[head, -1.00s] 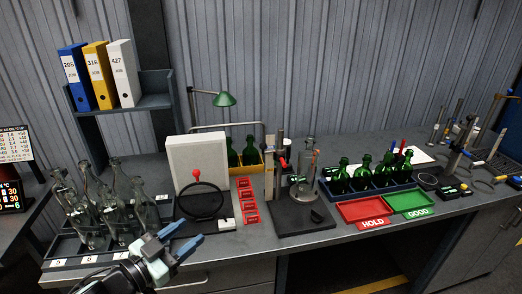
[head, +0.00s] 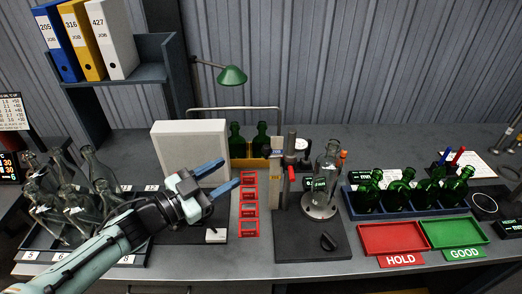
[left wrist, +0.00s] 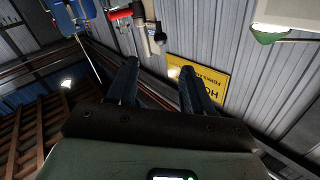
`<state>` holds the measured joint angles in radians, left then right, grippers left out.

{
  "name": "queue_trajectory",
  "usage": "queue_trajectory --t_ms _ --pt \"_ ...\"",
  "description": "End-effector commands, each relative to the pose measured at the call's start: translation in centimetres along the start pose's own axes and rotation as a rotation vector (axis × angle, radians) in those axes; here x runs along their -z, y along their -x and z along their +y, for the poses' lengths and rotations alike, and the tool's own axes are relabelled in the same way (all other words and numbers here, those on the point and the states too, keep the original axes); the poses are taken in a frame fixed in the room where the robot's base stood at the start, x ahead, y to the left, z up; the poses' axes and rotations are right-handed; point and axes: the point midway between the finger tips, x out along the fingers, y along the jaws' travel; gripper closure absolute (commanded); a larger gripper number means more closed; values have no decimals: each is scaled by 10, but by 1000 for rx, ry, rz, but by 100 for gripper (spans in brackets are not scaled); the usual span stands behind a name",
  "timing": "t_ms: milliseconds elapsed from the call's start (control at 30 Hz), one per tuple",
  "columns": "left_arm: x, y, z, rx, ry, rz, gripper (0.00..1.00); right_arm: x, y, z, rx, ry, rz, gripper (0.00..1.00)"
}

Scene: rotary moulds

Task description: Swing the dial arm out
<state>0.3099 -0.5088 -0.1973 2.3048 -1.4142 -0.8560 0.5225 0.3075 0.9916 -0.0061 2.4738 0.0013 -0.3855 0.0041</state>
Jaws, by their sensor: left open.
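The gauge stand has a dark base (head: 312,243) and an upright column (head: 291,160) on the bench. A dial (head: 302,146) with a pale face sits near the column's top, beside the neck of a clear bottle (head: 328,165). The bottle stands upright on a round metal platform (head: 320,208). My left gripper (head: 231,172) is open and empty, left of the stand and apart from it. Its two blue fingers point right, above the red frames. They also show in the left wrist view (left wrist: 158,82), with nothing between them. My right gripper is out of view.
A pale box (head: 190,145) and green lamp (head: 231,75) stand behind the gripper. Red frames (head: 249,210) lie left of the stand. Red (head: 393,238) and green (head: 452,232) trays lie right.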

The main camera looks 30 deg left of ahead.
Motion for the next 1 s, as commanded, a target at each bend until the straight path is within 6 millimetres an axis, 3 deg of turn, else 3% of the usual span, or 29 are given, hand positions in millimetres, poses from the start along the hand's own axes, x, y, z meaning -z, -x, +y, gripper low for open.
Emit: queue_trajectory --t_ms 300,500,933,967,1000 --pt "-1 -69 0 -3 2 -1 49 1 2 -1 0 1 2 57" --pt "0 -97 0 -2 1 -1 49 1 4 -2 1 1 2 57" --pt "0 -107 0 0 0 0 49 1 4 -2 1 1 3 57" --pt "0 -107 0 -1 0 0 56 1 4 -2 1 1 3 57" --pt "0 -107 0 -1 0 0 69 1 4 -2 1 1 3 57"
